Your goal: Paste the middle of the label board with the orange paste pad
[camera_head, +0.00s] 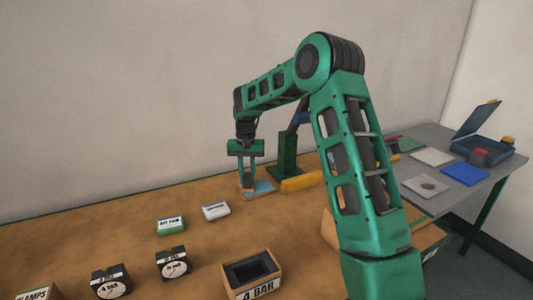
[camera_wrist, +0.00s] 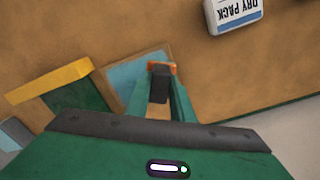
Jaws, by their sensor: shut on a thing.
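My gripper (camera_head: 247,188) points down over the far part of the brown table. In the wrist view its green fingers (camera_wrist: 161,100) are shut on the dark handle of the orange paste pad (camera_wrist: 161,65). The pad's orange end shows just beyond the fingertips. A light blue panel with a tan border, which looks like the label board (camera_head: 264,187), lies right beside and partly behind the gripper. In the wrist view the board (camera_wrist: 125,75) is left of the pad, and the fingers hide part of it. I cannot tell whether the pad touches it.
A yellow bar (camera_head: 302,182) lies right of the board. A white dry pack (camera_head: 216,211) and a green-labelled pack (camera_head: 170,226) are nearer. Black gauge blocks (camera_head: 173,263) and a wooden 4 BAR box (camera_head: 252,275) stand in front. A grey side table (camera_head: 450,188) is at right.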

